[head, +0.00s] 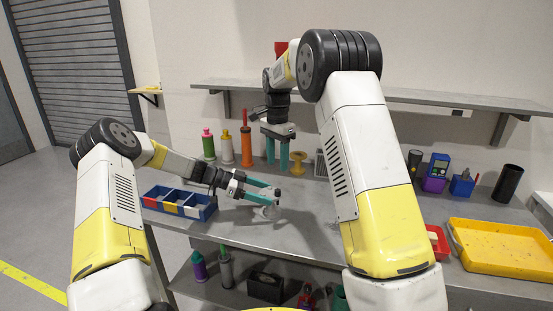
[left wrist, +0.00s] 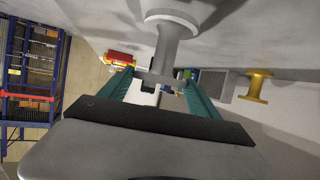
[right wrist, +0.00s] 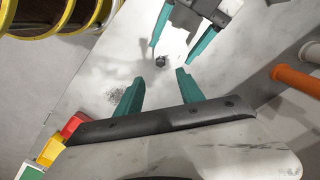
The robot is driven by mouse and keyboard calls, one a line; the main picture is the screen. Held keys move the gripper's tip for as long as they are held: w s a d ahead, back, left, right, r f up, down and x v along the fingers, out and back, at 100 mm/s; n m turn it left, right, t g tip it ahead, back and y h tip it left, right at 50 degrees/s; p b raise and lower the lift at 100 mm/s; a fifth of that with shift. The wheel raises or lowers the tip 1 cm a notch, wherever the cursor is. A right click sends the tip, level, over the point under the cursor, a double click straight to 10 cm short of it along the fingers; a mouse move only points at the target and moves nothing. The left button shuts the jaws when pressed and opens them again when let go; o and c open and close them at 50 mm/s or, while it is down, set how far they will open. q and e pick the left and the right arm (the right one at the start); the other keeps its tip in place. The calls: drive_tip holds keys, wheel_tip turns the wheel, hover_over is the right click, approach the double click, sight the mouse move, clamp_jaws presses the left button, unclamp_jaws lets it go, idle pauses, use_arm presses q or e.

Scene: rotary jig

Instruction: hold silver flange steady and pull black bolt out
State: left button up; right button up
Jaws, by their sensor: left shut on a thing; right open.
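The silver flange (head: 268,213) stands on the grey bench near its front and blends with the surface. In the left wrist view it shows as a grey spool-like body (left wrist: 173,45) with a wide round end. My left gripper (head: 276,198) is shut on it from the side. The black bolt (right wrist: 160,61) shows as a small dark head in the right wrist view, near the left gripper's fingers; the head view does not show it clearly. My right gripper (head: 277,165) is open and empty, pointing down above and behind the flange. Its fingertips (right wrist: 161,75) frame the area just beside the bolt head.
A blue divided bin (head: 178,203) stands left of my left gripper. A yellow spool (head: 297,164) and an orange bottle (head: 246,147) stand behind. A yellow tray (head: 500,252) lies at the right. A wall shelf (head: 430,97) runs above the bench.

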sight(277, 190)
wheel_tip(277, 190, down, 11)
drive_tip(key=n, duration=0.4)
idle(0.5)
clamp_jaws()
drive_tip(key=c, duration=0.8)
unclamp_jaws()
drive_tip(key=shift+c, duration=0.2)
clamp_jaws()
drive_tip(key=shift+r, duration=0.15)
